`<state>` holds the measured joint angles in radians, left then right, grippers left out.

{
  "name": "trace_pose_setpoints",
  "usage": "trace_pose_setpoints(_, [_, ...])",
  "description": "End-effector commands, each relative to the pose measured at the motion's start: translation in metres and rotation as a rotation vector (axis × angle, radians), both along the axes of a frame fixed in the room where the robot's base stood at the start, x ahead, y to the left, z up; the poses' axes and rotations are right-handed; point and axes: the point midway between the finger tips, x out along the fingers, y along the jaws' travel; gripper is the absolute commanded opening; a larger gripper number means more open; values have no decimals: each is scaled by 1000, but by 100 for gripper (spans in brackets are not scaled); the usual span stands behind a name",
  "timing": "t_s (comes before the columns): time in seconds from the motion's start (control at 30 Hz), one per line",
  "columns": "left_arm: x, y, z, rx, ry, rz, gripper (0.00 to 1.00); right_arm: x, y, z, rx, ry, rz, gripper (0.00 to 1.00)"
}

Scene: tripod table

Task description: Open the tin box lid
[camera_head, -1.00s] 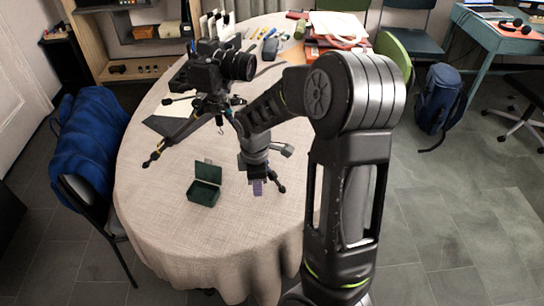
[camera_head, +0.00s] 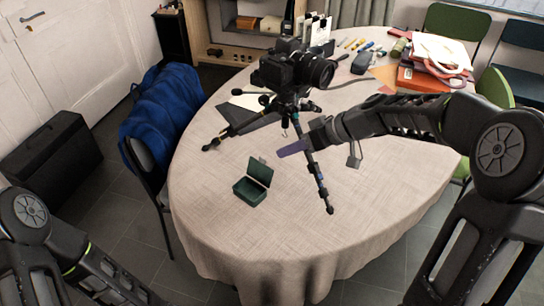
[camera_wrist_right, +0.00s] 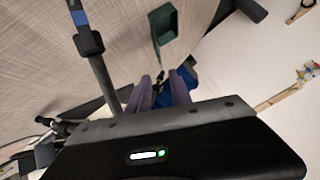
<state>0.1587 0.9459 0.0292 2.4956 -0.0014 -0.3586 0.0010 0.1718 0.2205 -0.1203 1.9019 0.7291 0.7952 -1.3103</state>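A small dark green tin box (camera_head: 250,192) stands on the table in the head view. Its lid (camera_head: 260,171) is raised on the far side, and the dark inside shows. The box also shows near the top of the right wrist view (camera_wrist_right: 162,22). My right gripper (camera_head: 291,149), with purple fingers, is above the table by the tripod, to the upper right of the box and apart from it. In the right wrist view the fingers (camera_wrist_right: 158,88) are apart with nothing held between them. My left gripper is out of view; only part of the left arm shows.
A camera (camera_head: 295,70) on a tripod (camera_head: 313,165) stands just behind and right of the box, one leg near my right gripper. A blue jacket (camera_head: 162,110) hangs on a chair at the left. The tablecloth (camera_head: 290,235) in front is clear.

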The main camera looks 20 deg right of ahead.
Motion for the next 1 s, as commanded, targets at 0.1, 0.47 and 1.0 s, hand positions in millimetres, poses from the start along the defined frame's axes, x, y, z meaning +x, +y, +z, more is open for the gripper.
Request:
trace_pose_setpoints(0.1, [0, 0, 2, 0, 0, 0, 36, 4, 7, -7, 0, 1, 1, 25])
trace_pose_setpoints(0.47, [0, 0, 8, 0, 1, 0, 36, 27, 39, -42, 0, 2, 2, 25])
trace_pose_setpoints(1.0, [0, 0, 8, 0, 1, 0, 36, 32, 46, -50, -1, 1, 0, 16])
